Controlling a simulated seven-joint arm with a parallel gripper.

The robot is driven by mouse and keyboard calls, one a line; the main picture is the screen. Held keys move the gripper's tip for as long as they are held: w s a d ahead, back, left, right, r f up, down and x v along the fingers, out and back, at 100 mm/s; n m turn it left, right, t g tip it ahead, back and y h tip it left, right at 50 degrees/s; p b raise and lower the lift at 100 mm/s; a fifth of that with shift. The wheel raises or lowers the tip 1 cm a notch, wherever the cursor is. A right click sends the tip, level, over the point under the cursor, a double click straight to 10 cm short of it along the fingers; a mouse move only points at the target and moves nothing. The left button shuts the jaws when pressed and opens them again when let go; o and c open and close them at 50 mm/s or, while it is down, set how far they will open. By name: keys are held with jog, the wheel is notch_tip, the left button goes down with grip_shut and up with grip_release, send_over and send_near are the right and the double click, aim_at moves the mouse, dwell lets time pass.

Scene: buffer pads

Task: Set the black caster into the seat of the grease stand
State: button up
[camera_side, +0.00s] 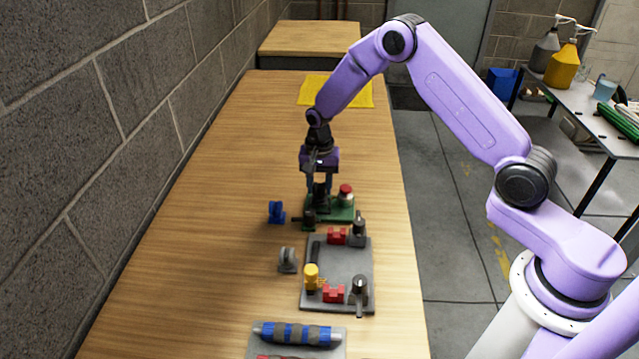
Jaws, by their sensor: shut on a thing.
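My gripper (320,188) points straight down over the left part of a green stand (340,214), which I take to be the grease stand. It is shut on a dark thing, the black caster (320,196), which shows between and below the fingers. The caster is at or just above the stand; I cannot tell whether it touches the seat. The seat is hidden by the gripper and the caster. The stand has a red-topped knob (346,190) at its right and a dark block (308,217) at its front left.
A blue caster (276,212) and a grey caster (287,260) stand to the left. A grey fixture plate (345,262) with red blocks and a yellow part (311,277) lies in front. A tray with a blue roller (298,333) is nearest. A yellow cloth (360,95) lies behind.

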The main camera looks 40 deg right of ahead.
aim_at(319, 184)
jog(key=shift+f, duration=0.95)
dwell(0.6)
jog(key=o, duration=1.2)
jog(key=shift+c, duration=0.2)
notch_tip(319, 184, up, 16)
jog(key=s+a+r+n, duration=0.5)
jog(key=s, duration=0.3)
jog(key=s+d+n, duration=0.2)
jog(key=s+n, duration=0.6)
jog(key=s, duration=0.7)
jog(key=s+d+n, duration=0.2)
jog(key=s+n, duration=0.6)
jog(key=s, duration=0.7)
jog(key=shift+s+d+r+n, duration=0.3)
jog(key=shift+s+d, duration=0.05)
jog(key=shift+d, duration=0.05)
